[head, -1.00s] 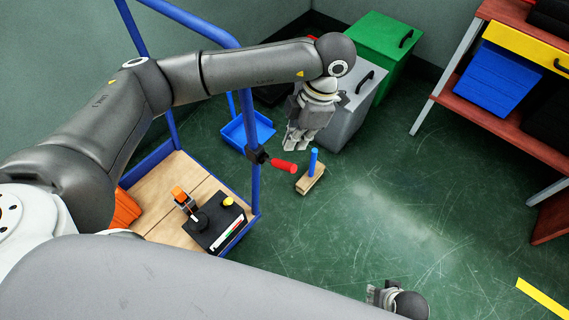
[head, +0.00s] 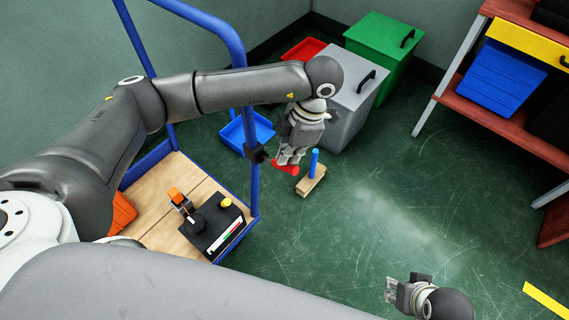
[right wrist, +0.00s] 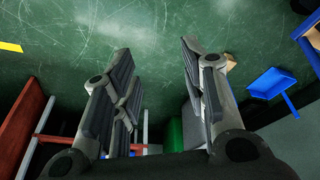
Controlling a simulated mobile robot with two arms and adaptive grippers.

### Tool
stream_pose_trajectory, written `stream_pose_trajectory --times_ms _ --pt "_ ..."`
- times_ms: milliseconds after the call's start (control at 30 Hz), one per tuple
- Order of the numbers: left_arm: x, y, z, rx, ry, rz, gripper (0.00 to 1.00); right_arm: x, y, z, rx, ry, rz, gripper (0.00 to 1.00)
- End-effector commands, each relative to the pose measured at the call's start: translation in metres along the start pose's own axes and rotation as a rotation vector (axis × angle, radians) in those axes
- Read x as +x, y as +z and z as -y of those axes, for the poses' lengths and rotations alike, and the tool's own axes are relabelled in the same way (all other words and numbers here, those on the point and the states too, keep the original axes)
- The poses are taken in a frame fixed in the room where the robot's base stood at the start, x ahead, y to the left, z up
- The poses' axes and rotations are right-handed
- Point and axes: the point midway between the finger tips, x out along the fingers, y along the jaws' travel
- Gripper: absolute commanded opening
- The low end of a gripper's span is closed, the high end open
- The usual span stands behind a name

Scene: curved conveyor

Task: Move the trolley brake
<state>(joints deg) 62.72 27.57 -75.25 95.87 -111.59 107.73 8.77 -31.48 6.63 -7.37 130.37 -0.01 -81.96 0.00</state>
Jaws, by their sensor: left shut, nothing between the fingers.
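The blue-framed trolley (head: 250,130) stands at the left with a wooden deck. A red handle (head: 287,170), which looks like the brake, sticks out to the right from a black clamp (head: 256,154) on its upright. My left gripper (head: 289,160) is shut and empty, pointing down at the red handle, with its fingertips overlapping it in the head view. I cannot tell whether they touch. The fingers hide part of the handle. My right gripper (head: 391,291) is low at the bottom right of the head view; the right wrist view shows its fingers (right wrist: 156,48) wide apart and empty.
A wooden block with a blue peg (head: 314,162) is just right of the handle. Grey (head: 352,105) and green (head: 385,45) bins stand behind. A black control box (head: 215,228) sits on the deck. A red-brown workbench (head: 480,105) is at right; floor between is clear.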

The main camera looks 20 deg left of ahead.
Motion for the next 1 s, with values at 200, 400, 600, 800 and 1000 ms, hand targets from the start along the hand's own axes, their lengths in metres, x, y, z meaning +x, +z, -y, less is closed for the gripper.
stream_pose_trajectory --times_ms 200,400,600,800,1000 --pt "0.003 0.000 0.000 0.000 0.000 -0.001 0.00 -0.004 0.000 0.000 0.000 0.001 -0.002 0.40" --pt "0.003 0.000 0.000 0.000 0.000 -0.001 0.00 -0.004 0.000 0.000 0.001 0.001 -0.001 0.40" --pt "0.012 0.002 0.000 0.000 -0.001 -0.002 0.00 -0.015 -0.001 -0.001 0.001 0.002 -0.014 0.40" --pt "0.026 0.005 0.000 0.000 0.000 -0.002 0.00 -0.039 0.001 -0.001 0.002 0.004 -0.027 0.40" --pt "0.044 0.010 0.000 0.000 0.000 -0.001 0.00 -0.027 -0.011 0.000 0.000 0.001 -0.092 0.40"
